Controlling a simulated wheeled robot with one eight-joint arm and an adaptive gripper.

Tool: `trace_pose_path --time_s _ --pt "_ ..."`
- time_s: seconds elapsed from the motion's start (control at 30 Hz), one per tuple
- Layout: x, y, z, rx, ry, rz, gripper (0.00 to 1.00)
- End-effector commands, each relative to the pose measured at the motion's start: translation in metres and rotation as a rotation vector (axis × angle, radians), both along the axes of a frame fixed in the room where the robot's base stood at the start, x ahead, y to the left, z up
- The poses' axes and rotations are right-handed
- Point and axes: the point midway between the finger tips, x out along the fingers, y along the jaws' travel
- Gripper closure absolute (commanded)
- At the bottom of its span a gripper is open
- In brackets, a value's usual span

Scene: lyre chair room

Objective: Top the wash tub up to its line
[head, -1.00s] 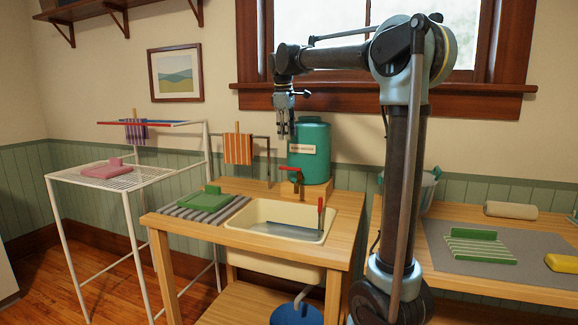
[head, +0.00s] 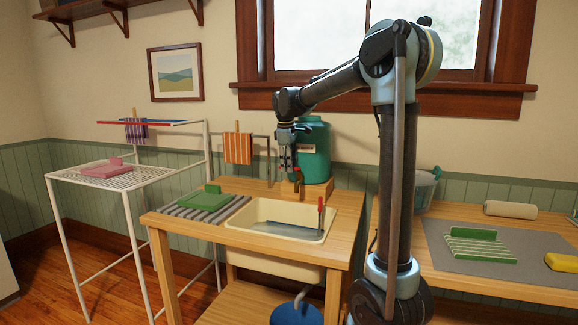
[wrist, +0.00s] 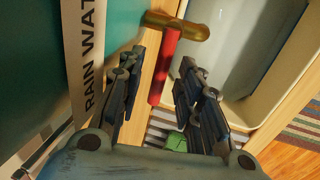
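The cream wash tub (head: 262,212) is set in the wooden stand, with bluish water low in it. A green rain water tank (head: 318,150) stands behind it, partly hidden by my arm. Its brass tap has a red lever (head: 301,187). In the wrist view the red lever (wrist: 167,68) and brass tap (wrist: 185,25) are close, beside the tank's label (wrist: 88,75). My gripper (head: 287,168) points down just above the tap. In the wrist view my gripper (wrist: 162,58) is open, the lever showing between its fingers. I cannot tell whether they touch it. The tub's fill line is not discernible.
A red-handled rod (head: 320,212) stands at the tub's right side. A green block (head: 205,200) lies on the ribbed drainboard left of the tub. A blue bucket (head: 296,314) is below. An orange striped cloth (head: 237,148) hangs left of the tank.

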Motion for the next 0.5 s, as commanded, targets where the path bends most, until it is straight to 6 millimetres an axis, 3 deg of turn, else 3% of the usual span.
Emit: trace_pose_path --time_s 0.23,0.37,0.5 --pt "0.0002 -0.0001 -0.0004 0.000 0.000 0.000 0.67" --pt "0.0001 0.0000 -0.0003 0.000 0.000 0.000 0.96" --pt "0.0003 -0.0001 -0.0001 0.000 0.000 0.000 1.00"
